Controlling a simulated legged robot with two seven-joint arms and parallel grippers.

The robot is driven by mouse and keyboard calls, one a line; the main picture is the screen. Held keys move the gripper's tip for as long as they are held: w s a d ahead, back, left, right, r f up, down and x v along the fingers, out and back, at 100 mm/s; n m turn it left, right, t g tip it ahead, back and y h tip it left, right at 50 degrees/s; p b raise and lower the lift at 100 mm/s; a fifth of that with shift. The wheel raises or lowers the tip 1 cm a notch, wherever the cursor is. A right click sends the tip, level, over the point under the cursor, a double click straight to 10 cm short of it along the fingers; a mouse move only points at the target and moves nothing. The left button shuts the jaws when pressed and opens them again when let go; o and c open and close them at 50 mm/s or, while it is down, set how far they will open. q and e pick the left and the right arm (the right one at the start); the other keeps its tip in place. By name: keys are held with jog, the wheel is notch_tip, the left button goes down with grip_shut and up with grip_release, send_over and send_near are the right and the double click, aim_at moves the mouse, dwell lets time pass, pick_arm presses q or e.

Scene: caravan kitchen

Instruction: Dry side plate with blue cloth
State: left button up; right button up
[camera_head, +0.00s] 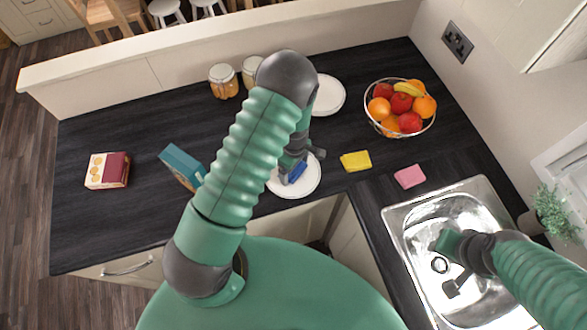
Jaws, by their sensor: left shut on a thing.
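A white side plate (308,183) lies on the dark worktop near its front edge, partly hidden by my left arm. A second white plate (329,95) lies further back, partly behind my left arm. My right gripper (449,266) is over the metal sink, and its jaw opening is unclear.
A yellow sponge (356,161) and a pink sponge (410,177) lie between plate and sink (397,223). A fruit bowl (372,119) stands at back right. Jars (223,82), a teal box (182,167) and a red-white box (107,170) are left. The far-left worktop has free room.

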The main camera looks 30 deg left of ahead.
pick_arm(q)
jog(key=shift+w+a, duration=0.25)
jog(key=shift+a, duration=0.1)
jog(key=shift+s+a, duration=0.2)
jog(key=shift+a, duration=0.3)
jog(key=shift+s+a, duration=0.1)
jog(key=shift+s, duration=0.4)
jog(key=shift+s+d, duration=0.4)
jog(key=shift+w+d+r+p, duration=0.1)
jog(key=shift+w+d+p, duration=0.15)
jog(key=shift+d, duration=0.25)
jog(key=shift+w+a, duration=0.3)
jog(key=shift+a, duration=0.1)
notch_tip(320, 180, up, 6)
jog(key=p, duration=0.5)
jog(key=shift+r, duration=0.25)
jog(key=shift+f, duration=0.1)
